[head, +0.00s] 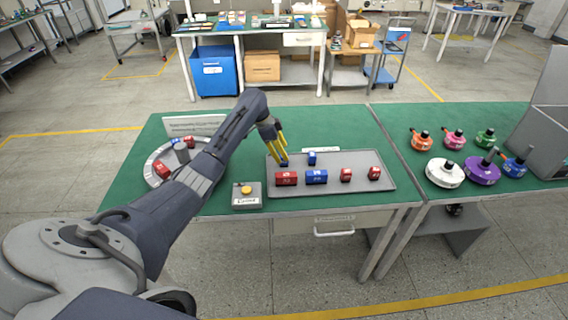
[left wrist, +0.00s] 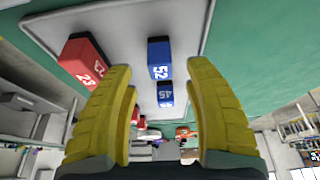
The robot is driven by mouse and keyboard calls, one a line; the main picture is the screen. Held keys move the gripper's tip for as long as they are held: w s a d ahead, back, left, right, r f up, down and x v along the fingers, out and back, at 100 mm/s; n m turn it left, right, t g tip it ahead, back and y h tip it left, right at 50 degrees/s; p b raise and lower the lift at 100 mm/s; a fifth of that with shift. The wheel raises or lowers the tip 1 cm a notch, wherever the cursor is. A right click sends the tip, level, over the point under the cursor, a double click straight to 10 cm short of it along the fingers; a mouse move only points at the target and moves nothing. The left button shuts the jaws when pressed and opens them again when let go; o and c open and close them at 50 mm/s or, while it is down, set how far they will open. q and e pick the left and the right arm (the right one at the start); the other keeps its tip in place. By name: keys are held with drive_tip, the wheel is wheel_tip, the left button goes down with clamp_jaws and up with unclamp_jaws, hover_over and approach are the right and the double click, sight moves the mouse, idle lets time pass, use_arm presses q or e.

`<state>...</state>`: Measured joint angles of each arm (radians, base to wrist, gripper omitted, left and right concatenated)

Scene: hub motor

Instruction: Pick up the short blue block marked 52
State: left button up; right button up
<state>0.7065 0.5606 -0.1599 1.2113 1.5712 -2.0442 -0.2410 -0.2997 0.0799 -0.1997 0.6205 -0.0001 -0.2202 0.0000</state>
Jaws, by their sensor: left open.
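The short blue block marked 52 (left wrist: 159,58) lies on the grey tray (head: 385,188), and in the head view it is the blue block (head: 283,162) at the tray's left, partly hidden by my fingers. My left gripper (head: 281,150) is open just above it, its yellow fingers pointing down. In the left wrist view the block shows in the gap between the open fingertips (left wrist: 160,68); I cannot tell whether the fingers reach down beside it. My right gripper is not in view.
A blue block marked 45 (left wrist: 165,94) stands beyond it. A red block marked 23 (left wrist: 83,60) is close by. A longer blue block (head: 316,177) and red blocks (head: 346,175) fill the tray's front row. A yellow-button box (head: 246,196) stands left of the tray.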

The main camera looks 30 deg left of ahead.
use_arm(q)
drive_tip(key=shift+x, duration=1.4)
drive_tip(key=shift+o, duration=0.2)
clamp_jaws()
